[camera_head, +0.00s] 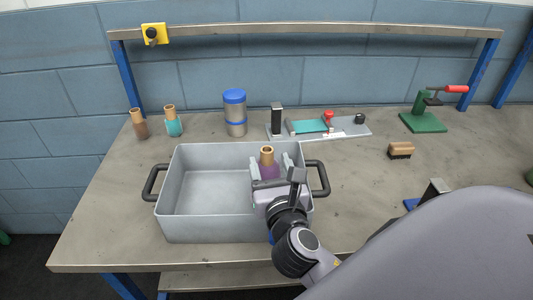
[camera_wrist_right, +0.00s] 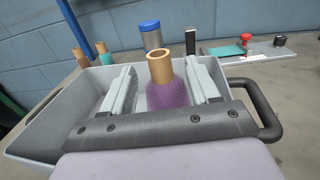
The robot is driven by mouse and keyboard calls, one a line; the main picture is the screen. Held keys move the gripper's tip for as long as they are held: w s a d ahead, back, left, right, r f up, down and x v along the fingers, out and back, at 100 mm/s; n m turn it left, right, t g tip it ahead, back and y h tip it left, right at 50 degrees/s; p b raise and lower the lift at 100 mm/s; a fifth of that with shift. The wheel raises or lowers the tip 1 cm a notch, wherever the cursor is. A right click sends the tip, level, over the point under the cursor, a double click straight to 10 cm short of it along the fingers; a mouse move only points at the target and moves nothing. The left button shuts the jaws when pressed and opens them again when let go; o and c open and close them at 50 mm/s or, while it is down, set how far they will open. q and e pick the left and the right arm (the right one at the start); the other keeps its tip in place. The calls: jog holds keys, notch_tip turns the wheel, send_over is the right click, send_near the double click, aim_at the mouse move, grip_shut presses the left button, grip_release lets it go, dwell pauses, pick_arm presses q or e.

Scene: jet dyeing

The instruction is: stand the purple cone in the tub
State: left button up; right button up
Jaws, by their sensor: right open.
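The purple cone (camera_head: 268,168) stands upright inside the grey tub (camera_head: 175,205), toward its right end, with its tan top up. It also shows in the right wrist view (camera_wrist_right: 168,94). My right gripper (camera_head: 270,166) reaches over the tub's front right. Its two fingers are open, one on each side of the cone, with a visible gap to the cone in the right wrist view (camera_wrist_right: 163,85). The cone's base is hidden behind the gripper. My left gripper is not in view.
A brown cone (camera_head: 140,127) and a teal cone (camera_head: 174,125) stand behind the tub at left. A blue-lidded canister (camera_head: 235,112), a flat grey fixture (camera_head: 350,127), a brush (camera_head: 400,150) and a green press (camera_head: 424,121) are at the back and right. The tub has black side handles (camera_head: 321,178).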

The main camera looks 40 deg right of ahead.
jog(key=v, duration=0.6)
jog(key=shift+b, duration=0.35)
